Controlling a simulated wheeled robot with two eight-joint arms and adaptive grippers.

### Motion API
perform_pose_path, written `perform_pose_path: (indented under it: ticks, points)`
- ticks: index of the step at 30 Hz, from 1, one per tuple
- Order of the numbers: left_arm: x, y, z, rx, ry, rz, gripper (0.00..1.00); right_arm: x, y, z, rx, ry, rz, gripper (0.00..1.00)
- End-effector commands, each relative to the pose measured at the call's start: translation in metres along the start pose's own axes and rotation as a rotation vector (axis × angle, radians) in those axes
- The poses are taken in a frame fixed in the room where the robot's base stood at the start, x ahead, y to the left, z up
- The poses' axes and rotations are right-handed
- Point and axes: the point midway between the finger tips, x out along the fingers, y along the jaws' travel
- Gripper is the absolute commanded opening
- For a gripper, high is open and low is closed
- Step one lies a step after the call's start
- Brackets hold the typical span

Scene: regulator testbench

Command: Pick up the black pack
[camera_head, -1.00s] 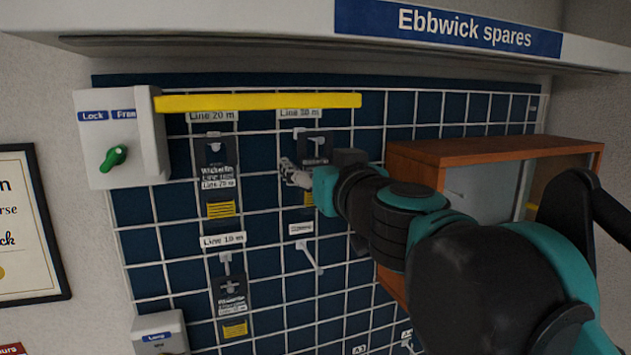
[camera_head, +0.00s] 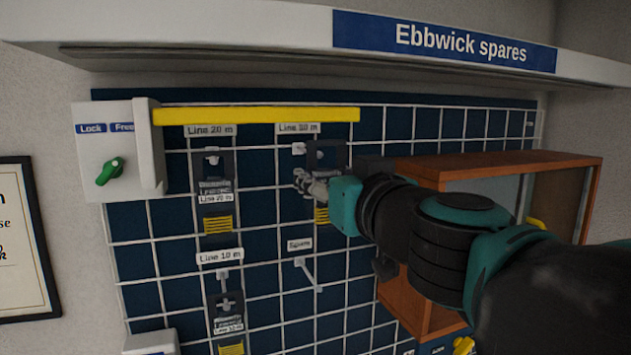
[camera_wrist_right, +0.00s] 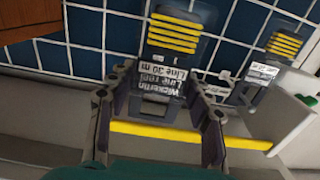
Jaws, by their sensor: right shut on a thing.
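The black pack (camera_head: 327,158) with yellow stripes is in my right gripper (camera_head: 312,186), in front of the upper right of the grid board. In the right wrist view the pack (camera_wrist_right: 175,50) appears upside down, with white line-reel lettering. The fingers of my right gripper (camera_wrist_right: 158,82) are closed on either side of its slotted end. In the head view the pack sits to the right of a bare-looking hook (camera_head: 299,148); its gap from the board is hard to judge. My left gripper is out of view.
A yellow bar (camera_head: 255,115) runs across above the packs, from a white box with a green knob (camera_head: 109,171). Similar packs hang left (camera_head: 213,190) and lower left (camera_head: 228,315). An empty hook (camera_head: 309,275) sits below. A wooden cabinet (camera_head: 500,165) stands right; a shelf overhangs.

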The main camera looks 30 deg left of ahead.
Motion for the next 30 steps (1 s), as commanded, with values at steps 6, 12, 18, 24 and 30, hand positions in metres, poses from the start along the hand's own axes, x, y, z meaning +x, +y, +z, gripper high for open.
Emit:
perform_pose_path:
  ticks: [6, 12, 18, 24, 30]
  points:
    - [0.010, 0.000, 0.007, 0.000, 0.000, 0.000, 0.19, -0.057, 0.000, 0.002, 0.000, 0.000, 0.000, 0.19]
    - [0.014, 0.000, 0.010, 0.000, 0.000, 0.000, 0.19, -0.095, 0.000, 0.002, 0.000, 0.000, 0.000, 0.19]
    - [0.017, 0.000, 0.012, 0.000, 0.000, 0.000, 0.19, -0.117, 0.000, 0.000, 0.000, 0.000, -0.001, 0.19]
    - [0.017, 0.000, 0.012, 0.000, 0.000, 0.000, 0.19, -0.124, 0.000, -0.001, 0.000, 0.000, -0.001, 0.19]
    - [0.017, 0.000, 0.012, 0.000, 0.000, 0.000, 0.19, -0.124, 0.000, -0.001, 0.000, 0.000, -0.001, 0.19]
